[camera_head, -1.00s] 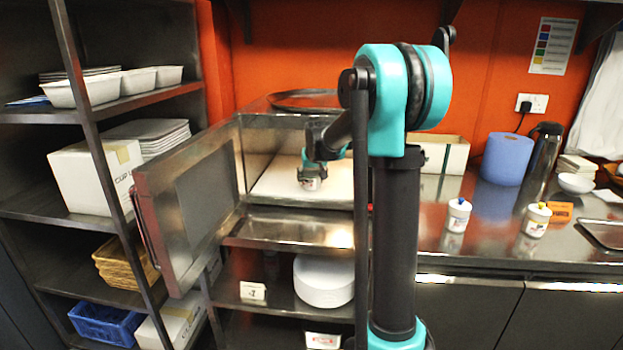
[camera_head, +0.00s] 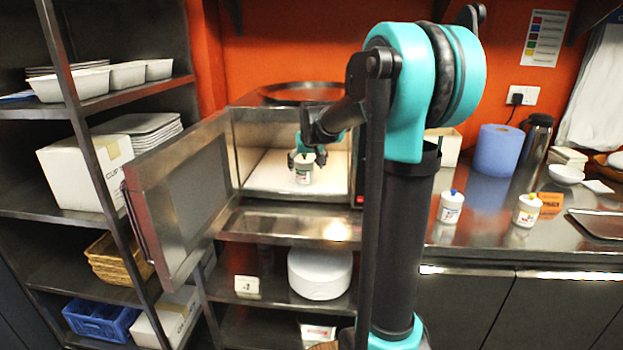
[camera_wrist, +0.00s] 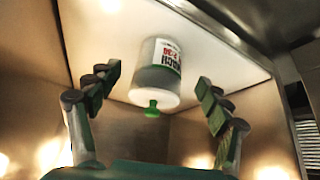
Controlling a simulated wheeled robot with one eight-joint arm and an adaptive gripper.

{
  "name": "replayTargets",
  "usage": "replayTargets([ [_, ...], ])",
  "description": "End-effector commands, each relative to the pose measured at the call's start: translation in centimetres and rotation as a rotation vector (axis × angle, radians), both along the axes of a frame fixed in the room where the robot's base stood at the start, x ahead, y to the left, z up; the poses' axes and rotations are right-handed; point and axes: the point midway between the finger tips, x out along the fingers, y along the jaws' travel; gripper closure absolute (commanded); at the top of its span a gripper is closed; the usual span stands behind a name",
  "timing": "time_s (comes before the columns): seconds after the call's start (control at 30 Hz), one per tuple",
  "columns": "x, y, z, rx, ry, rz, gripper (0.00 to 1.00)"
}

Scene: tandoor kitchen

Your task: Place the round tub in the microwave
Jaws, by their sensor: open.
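The round tub (camera_head: 304,176) is white with a printed label; it stands inside the open microwave (camera_head: 257,212) on the pale floor. In the wrist view the tub (camera_wrist: 158,88) shows a green knob on its lid and looks upside down in the tilted picture. My gripper (camera_head: 304,160) is at the microwave opening, right by the tub. In the wrist view my gripper (camera_wrist: 158,100) has its fingers spread wide with clear gaps on both sides of the tub. The microwave door (camera_head: 185,200) is swung open to the left.
A dark round tray (camera_head: 300,91) lies on top of the microwave. Two similar white tubs, one with a blue knob (camera_head: 450,207) and one with a yellow knob (camera_head: 527,210), stand on the counter at right. A steel ledge (camera_head: 285,226) runs below the opening.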

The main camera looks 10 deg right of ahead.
Motion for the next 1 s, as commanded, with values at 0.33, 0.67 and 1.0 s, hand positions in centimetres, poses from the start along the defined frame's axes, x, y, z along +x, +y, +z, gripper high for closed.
replayTargets([
  [0.33,-6.5,0.1,0.0,0.000,0.000,0.000,0.21],
  [0.67,-9.7,0.2,0.0,0.000,0.000,0.000,0.21],
  [1.0,-16.0,-0.5,-4.8,-0.001,0.047,0.001,0.21],
])
